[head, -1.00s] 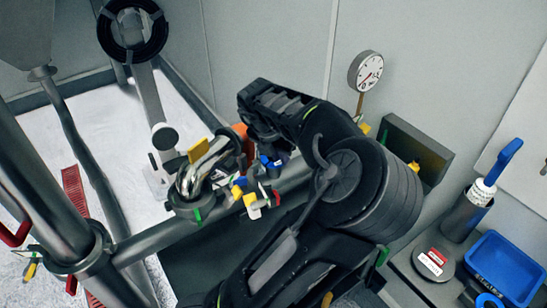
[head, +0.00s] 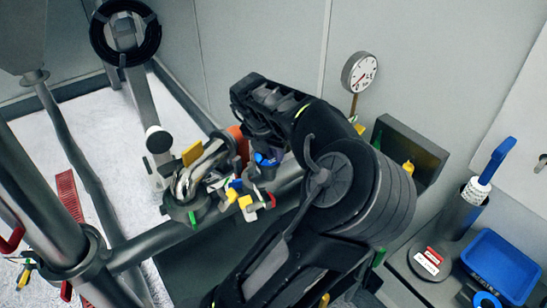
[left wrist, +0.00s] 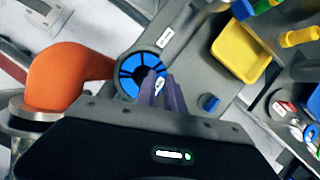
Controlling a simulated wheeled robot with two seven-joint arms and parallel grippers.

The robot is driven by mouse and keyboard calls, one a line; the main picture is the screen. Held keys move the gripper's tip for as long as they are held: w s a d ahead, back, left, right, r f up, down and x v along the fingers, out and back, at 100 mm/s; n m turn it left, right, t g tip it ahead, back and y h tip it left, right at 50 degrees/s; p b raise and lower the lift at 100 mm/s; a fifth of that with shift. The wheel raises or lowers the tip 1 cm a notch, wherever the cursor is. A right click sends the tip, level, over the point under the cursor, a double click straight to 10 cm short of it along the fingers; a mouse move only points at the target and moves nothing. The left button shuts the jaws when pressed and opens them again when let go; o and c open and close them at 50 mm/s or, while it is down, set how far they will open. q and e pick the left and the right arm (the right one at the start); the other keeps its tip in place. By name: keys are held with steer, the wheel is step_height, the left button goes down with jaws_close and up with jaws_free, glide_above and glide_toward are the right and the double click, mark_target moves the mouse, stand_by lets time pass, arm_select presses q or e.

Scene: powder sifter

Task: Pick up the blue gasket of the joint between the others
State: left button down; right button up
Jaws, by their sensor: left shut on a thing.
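The blue gasket (left wrist: 128,72) is a round ring with dark segments in the left wrist view. It lies over a grey round part, and the tips of my left gripper (left wrist: 157,88) are shut on its near right edge. In the head view, blue (head: 264,159) shows just under my left gripper (head: 261,147), at the pipe joint; the arm hides most of the ring. An orange elbow (left wrist: 68,75) is beside the gasket, and a bit of it shows in the head view (head: 238,140). My right gripper is not in view.
A metal clamp (head: 200,168) with coloured tags sits on the horizontal pipe left of my gripper. A yellow tray (left wrist: 240,50) lies to the right in the wrist view. A gauge (head: 360,72), a blue tray (head: 502,268) and a brush holder (head: 462,212) stand right.

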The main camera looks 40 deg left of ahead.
arm_select(q)
step_height(320, 180, up, 8)
steer(key=shift+r, duration=0.25)
